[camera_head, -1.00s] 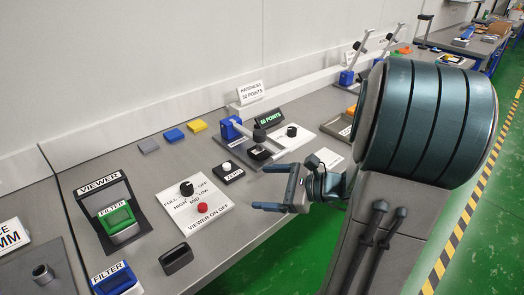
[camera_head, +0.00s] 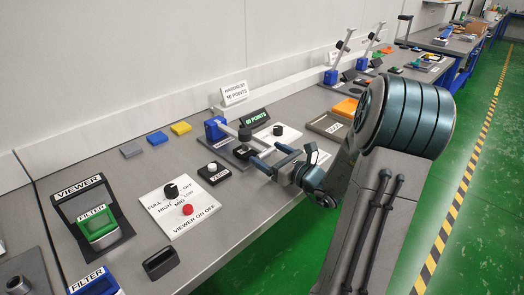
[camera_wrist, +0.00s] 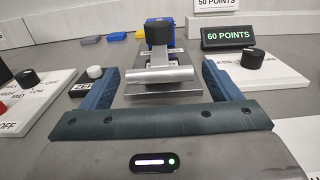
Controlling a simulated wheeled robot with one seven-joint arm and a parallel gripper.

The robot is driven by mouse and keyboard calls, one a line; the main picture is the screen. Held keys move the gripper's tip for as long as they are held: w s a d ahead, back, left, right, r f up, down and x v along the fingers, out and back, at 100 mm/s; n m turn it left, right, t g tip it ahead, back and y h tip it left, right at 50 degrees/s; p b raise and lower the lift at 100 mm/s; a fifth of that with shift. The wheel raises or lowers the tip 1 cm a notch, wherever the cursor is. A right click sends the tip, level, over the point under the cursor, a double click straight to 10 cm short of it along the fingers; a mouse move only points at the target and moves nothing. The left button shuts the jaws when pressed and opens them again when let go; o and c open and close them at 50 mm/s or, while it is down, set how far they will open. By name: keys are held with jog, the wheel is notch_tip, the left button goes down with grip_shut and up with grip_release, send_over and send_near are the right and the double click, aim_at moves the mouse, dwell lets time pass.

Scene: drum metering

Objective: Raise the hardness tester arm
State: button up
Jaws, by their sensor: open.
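The hardness tester has a blue post (camera_head: 215,128) and a grey arm (camera_head: 229,130) that lies low, roughly level, towards the bench front. A black cylinder (camera_head: 245,134) sits on the arm. In the wrist view, the black cylinder (camera_wrist: 160,35) stands in front of the blue post, and a grey crossbar (camera_wrist: 160,76) ends the arm nearest me. My gripper (camera_head: 266,153) is open and empty at the front of the tester. In the wrist view, my gripper (camera_wrist: 160,68) has one finger on each side of the crossbar; contact is not visible.
Testers with raised arms (camera_head: 343,45) stand farther along.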

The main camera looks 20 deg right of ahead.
aim_at(262, 148)
jog(key=shift+x, duration=1.7)
